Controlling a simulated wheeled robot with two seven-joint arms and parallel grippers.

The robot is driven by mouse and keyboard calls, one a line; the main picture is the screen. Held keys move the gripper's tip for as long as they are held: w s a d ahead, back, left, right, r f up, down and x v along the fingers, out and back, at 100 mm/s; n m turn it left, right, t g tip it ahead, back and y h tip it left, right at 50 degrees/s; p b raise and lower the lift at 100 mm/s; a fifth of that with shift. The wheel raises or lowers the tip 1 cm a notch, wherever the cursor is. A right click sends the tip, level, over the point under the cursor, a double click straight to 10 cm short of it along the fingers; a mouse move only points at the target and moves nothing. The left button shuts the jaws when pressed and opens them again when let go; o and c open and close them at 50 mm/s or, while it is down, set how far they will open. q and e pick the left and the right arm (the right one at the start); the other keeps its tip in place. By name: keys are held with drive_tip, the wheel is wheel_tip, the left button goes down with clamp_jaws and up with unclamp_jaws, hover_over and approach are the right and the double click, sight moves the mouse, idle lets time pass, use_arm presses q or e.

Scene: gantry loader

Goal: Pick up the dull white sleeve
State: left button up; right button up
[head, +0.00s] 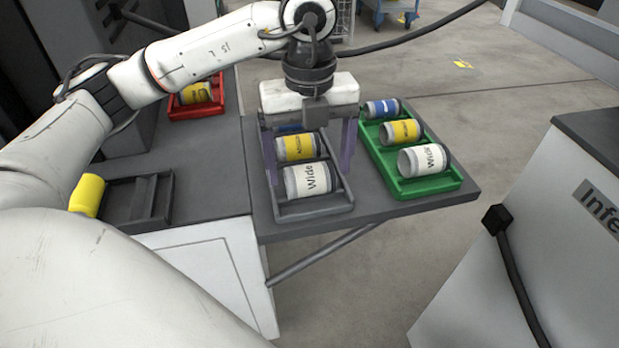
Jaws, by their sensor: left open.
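Two white sleeves marked "Wide" are in view. One white sleeve (312,181) lies on its side in the front slot of the grey tray (318,210). The other white sleeve (424,159) lies in the front slot of the green tray (425,188). I cannot tell which is the duller. My left gripper (309,176) is open above the grey tray, its purple fingers pointing down on either side of the sleeves there. It holds nothing. Its body partly hides a blue sleeve (290,128) at the back of that tray. My right gripper is not in view.
A yellow sleeve (296,147) lies behind the white one in the grey tray. The green tray also holds a yellow sleeve (400,131) and a blue sleeve (382,108). A red tray (200,110) and a dark tray (150,222) are left. A white cabinet (530,270) stands right.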

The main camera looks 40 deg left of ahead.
use_arm(q)
wheel_tip(320, 180, down, 2)
drive_tip(key=shift+c, duration=0.2)
drive_tip(key=c, duration=1.4)
drive_tip(key=shift+c, duration=0.2)
drive_tip(key=shift+r, duration=0.2)
